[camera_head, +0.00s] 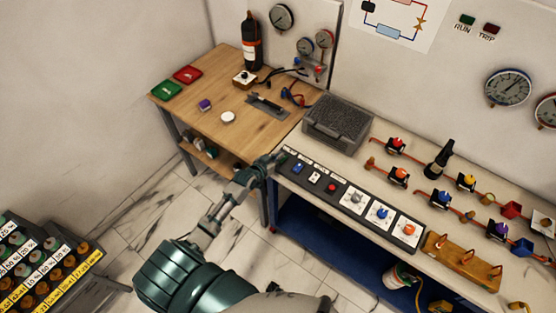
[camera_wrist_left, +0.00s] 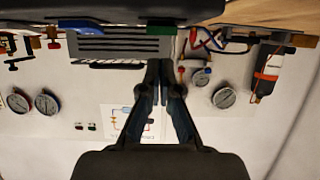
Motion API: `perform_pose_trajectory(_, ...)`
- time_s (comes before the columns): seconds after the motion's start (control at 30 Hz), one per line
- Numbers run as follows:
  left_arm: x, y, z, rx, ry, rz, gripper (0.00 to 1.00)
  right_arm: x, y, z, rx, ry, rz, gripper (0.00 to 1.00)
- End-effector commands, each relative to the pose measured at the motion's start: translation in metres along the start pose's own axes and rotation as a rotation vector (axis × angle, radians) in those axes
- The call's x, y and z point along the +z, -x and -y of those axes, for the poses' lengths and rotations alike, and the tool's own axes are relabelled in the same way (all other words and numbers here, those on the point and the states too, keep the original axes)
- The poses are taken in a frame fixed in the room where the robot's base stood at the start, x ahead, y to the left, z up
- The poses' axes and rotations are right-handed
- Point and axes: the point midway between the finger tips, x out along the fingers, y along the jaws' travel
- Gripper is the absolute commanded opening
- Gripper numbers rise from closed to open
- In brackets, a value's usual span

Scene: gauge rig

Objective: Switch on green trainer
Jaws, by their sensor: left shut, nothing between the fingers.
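The long dark control panel (camera_head: 345,184) lies along the front edge of the bench. It carries a blue switch (camera_head: 297,168), a red one and several knobs. No green switch shows clearly on it in the head view; my gripper covers its left end. In the left wrist view, a green block (camera_wrist_left: 176,28) and a blue block (camera_wrist_left: 87,27) stick out from a dark edge at the top. My left gripper (camera_head: 274,160) is shut and empty at the panel's left end. Its fingertips (camera_wrist_left: 160,68) are just below the green block in the wrist picture, apparently apart from it.
A grey case (camera_head: 338,122) stands behind the panel's left part. The wooden table (camera_head: 205,75) holds red and green pads and a black bottle (camera_head: 251,40). A bottle rack (camera_head: 45,262) stands at lower left.

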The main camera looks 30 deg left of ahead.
Motion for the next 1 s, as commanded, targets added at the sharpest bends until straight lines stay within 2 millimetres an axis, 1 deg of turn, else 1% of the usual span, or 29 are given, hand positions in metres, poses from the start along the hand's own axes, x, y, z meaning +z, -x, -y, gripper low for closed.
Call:
perform_pose_trajectory(0.03,0.007,-0.001,0.0,0.0,0.0,0.001,0.0,0.0,0.0,0.0,0.0,0.0,0.0,0.0)
perform_pose_trajectory(0.1,0.013,-0.003,-0.001,0.0,-0.001,-0.001,0.0,0.0,-0.001,0.0,0.0,0.0,0.0,0.0)
perform_pose_trajectory(0.23,0.02,-0.005,-0.001,0.0,-0.002,-0.002,0.0,0.0,-0.001,0.001,-0.002,0.0,-0.001,0.0)
perform_pose_trajectory(0.57,0.021,-0.005,-0.004,0.0,-0.004,-0.002,0.0,0.0,-0.001,0.002,-0.003,0.0,-0.001,0.0)
perform_pose_trajectory(0.7,0.03,-0.006,-0.002,0.0,-0.004,-0.004,0.0,0.0,-0.004,0.001,-0.002,0.001,-0.001,0.0)
perform_pose_trajectory(1.0,0.028,-0.005,-0.001,0.0,-0.002,-0.001,0.0,0.001,0.0,-0.003,0.003,0.003,0.0,0.0)
